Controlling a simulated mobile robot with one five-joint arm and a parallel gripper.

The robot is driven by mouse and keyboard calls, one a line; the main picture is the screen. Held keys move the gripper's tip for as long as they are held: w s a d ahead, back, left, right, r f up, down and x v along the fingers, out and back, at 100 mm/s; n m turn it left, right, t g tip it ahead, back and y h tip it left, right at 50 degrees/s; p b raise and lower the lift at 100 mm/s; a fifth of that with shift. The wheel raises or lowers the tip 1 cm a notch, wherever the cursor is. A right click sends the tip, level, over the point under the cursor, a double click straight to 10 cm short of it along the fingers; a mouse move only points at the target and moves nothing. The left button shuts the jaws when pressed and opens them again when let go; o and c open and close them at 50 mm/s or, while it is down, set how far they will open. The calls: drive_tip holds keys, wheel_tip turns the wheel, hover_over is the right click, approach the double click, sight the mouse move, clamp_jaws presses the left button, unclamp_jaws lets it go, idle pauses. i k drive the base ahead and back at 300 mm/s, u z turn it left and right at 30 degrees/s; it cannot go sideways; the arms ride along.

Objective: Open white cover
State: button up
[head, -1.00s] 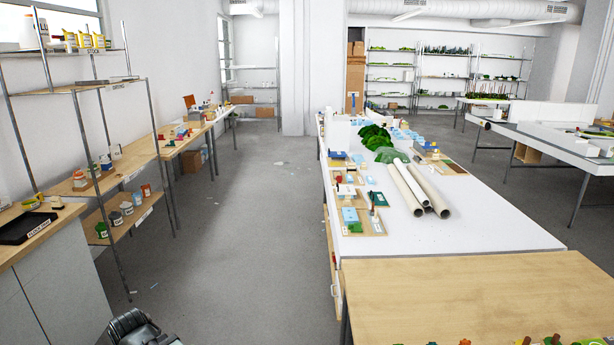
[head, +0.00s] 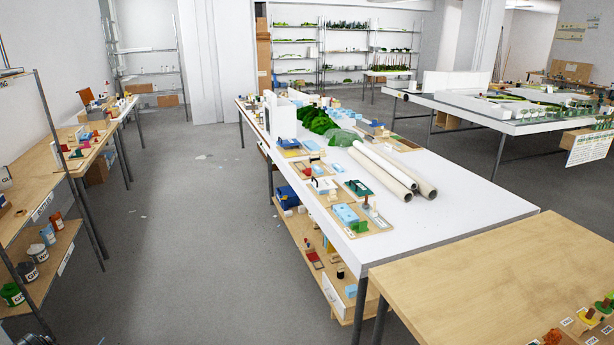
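I cannot tell for sure which thing is the white cover. A white upright box-like piece (head: 280,116) stands at the far left end of the long white table (head: 440,195). A pale, see-through dome (head: 341,138) sits beside the green hills on the same table. A white panel (head: 455,84) stands on the right-hand table farther back. All of these are well away from me. My gripper does not show; only a small dark part of my own body is at the bottom left edge.
Several pale rolled tubes (head: 395,170) lie on the white table beside green hills (head: 317,120) and small model houses. A wooden table (head: 470,270) is at the near right. Shelving with pots (head: 12,295) lines the left. The grey floor aisle (head: 185,230) between them is clear.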

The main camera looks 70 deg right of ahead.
sight(321, 183)
drive_tip(key=z, duration=1.9)
drive_tip(key=i, duration=2.85)
drive_tip(key=u, duration=1.85)
